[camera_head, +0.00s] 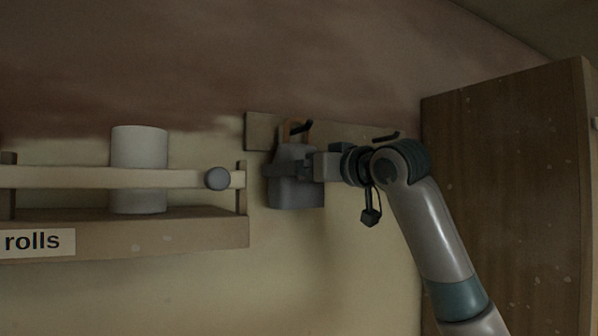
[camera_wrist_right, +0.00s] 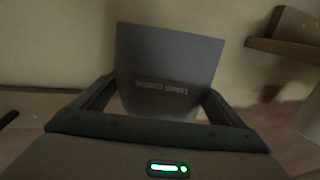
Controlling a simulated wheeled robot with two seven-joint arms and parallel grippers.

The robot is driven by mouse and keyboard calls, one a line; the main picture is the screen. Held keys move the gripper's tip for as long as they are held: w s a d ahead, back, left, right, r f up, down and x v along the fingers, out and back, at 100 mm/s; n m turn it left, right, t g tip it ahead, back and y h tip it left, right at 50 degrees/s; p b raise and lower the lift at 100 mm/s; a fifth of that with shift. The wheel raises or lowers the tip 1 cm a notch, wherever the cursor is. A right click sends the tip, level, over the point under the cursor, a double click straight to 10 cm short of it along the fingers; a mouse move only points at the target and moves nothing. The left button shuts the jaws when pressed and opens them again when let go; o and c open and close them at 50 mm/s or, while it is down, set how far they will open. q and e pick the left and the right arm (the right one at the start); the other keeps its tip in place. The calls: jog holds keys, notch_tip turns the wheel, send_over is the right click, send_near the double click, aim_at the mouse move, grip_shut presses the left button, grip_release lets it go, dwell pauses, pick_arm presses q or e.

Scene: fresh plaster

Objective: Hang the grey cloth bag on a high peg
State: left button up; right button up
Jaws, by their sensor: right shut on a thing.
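The grey cloth bag (camera_head: 296,193) is up against the wall, just below a peg board (camera_head: 259,131). Its tan loop (camera_head: 285,131) stands up beside the left dark peg (camera_head: 301,128); I cannot tell whether the loop is around the peg. My right gripper (camera_head: 298,170) is shut on the bag from the right. In the right wrist view the bag (camera_wrist_right: 170,60), with faint lettering, sits between the fingers of the gripper (camera_wrist_right: 155,98). A second dark peg (camera_head: 386,136) is to the right. My left gripper is out of view.
A small dark thing (camera_head: 371,216) hangs on a cord under my right wrist. A shelf (camera_head: 150,240) labelled "rolls" holds a white roll (camera_head: 139,165) behind a rail, close left of the bag. A tall wooden cabinet (camera_head: 505,170) stands on the right. The wall below the bag is clear.

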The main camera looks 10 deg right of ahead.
jog(key=shift+f+b, duration=0.3)
jog(key=shift+f, duration=0.1)
dwell(0.4)
jog(key=o, duration=1)
jog(key=shift+s+f, duration=0.1)
jog(key=shift+s+d, duration=0.1)
jog(key=shift+d, duration=0.05)
jog(key=b+v, duration=0.9)
jog(key=v, duration=0.8)
